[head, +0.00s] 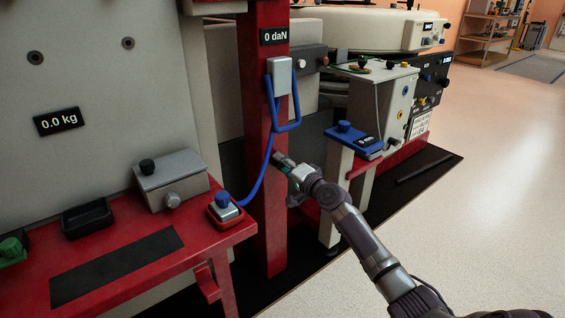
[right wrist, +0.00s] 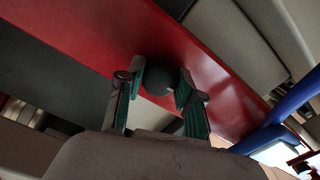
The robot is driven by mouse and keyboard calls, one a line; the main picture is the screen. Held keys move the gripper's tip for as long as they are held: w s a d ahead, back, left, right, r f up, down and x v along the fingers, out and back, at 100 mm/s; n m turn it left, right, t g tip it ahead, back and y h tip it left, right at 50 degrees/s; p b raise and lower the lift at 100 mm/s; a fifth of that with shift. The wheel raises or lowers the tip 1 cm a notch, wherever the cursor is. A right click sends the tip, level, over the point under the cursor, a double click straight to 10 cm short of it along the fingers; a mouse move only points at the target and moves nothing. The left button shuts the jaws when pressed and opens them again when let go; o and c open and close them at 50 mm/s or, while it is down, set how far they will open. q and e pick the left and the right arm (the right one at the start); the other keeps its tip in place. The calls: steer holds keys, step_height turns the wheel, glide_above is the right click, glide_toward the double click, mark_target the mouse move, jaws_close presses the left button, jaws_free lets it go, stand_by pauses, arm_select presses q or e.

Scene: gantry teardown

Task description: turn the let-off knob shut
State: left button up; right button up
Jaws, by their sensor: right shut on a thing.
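A dark round knob (right wrist: 157,80), which I take for the let-off knob, sits between my right gripper's fingertips in the right wrist view. The red post (right wrist: 205,75) lies behind it. My right gripper (right wrist: 160,88) is shut on the knob, with one green-padded finger at each side. Whether the knob is turned open or shut cannot be told. My left gripper is not in view.
A blue hose loop (head: 287,124) hangs above my gripper, and its line runs down to the red bench (head: 235,232). Open floor (head: 490,190) lies to the right.

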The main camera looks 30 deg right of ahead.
steer(key=shift+m, duration=0.5)
steer(key=o, duration=1.2)
steer(key=shift+d, duration=0.1)
steer(key=shift+c, duration=0.2)
steer(key=s, duration=1.2)
steer(key=shift+d, duration=0.45)
